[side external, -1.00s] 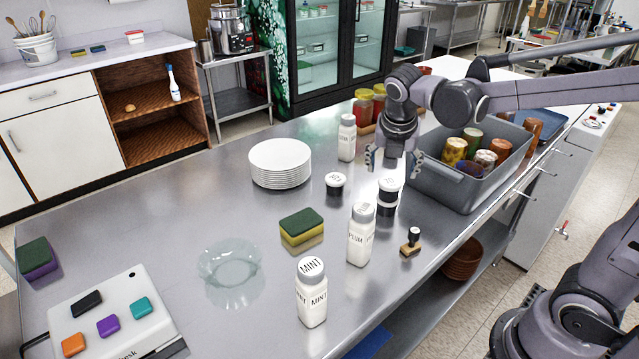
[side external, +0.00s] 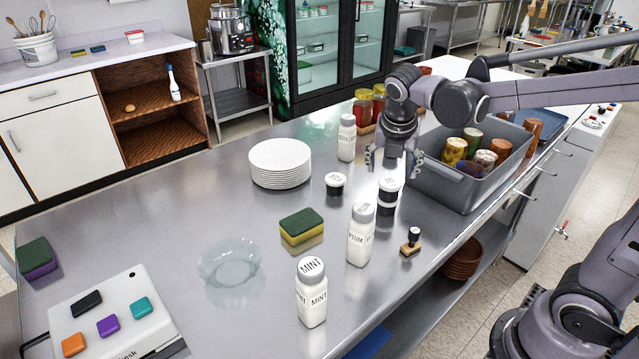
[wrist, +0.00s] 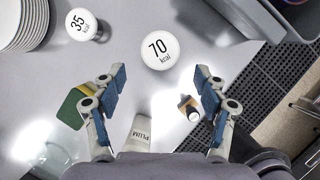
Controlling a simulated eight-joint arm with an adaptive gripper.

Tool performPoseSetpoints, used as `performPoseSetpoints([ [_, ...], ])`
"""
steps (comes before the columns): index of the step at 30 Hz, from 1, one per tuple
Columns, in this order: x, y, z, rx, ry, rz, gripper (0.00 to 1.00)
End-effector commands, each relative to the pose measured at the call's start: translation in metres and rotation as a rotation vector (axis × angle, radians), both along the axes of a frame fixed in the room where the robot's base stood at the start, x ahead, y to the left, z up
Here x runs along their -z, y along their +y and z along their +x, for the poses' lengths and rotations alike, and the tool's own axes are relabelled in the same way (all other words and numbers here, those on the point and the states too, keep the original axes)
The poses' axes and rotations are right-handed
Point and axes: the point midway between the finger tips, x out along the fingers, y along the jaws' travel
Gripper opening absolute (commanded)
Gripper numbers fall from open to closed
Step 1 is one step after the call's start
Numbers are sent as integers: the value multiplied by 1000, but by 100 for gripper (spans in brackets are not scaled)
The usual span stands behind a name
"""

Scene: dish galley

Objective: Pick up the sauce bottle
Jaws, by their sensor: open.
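Three white labelled bottles stand upright on the steel counter: one marked MINT (side external: 311,295) at the front, one marked PLUM (side external: 360,238) behind it, and one (side external: 347,140) farther back with a label too small to read. Which one is the sauce bottle I cannot tell. My gripper (side external: 393,163) is open and empty, pointing down above the counter near the dark, white-lidded containers (side external: 388,190). In the wrist view my gripper (wrist: 160,85) has its fingers spread, the "70 kcal" lid (wrist: 160,49) beyond them and the PLUM bottle (wrist: 140,130) low between them, partly hidden by my gripper.
A grey bin (side external: 470,190) with cans stands right of my gripper. A small "35 kcal" jar (side external: 335,187), a plate stack (side external: 280,165), a sponge (side external: 302,230), a glass bowl (side external: 230,265) and a wooden-based stamp (side external: 410,247) share the counter. Its left middle is clear.

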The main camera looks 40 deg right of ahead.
Motion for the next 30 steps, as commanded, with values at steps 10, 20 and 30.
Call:
performPoseSetpoints([
  [10,0,0,0,0,0,0,73],
  [20,0,0,0,0,0,0,66],
  [30,-22,0,0,0,0,0,66],
])
